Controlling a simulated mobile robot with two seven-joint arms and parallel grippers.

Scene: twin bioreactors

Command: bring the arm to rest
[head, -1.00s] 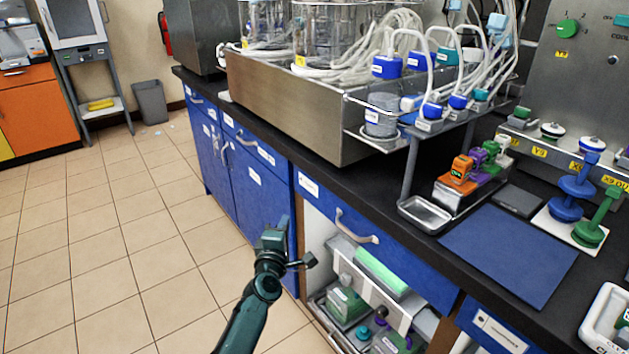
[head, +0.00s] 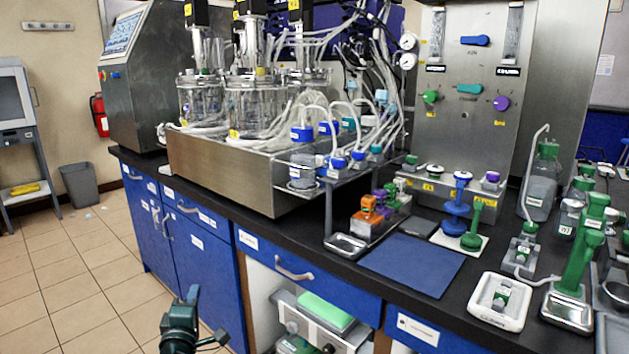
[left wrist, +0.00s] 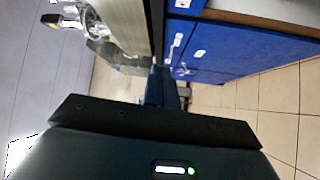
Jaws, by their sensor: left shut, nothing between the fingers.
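My left arm comes in at the bottom of the head view. Its dark teal left gripper (head: 192,296) points up in front of the blue cabinet doors (head: 197,250), below the bench top. In the left wrist view the gripper (left wrist: 163,92) shows as a narrow dark shape beyond the wide black wrist housing. Its fingers are together with nothing held. It appears clear of the cabinet, though the exact gap is hard to tell. My right gripper is in neither view.
The black bench (head: 345,268) carries the glass bioreactors (head: 255,108), a blue mat (head: 413,263), a small metal tray (head: 345,245) and a white tray (head: 499,301). An open shelf (head: 258,300) lies right of the gripper.

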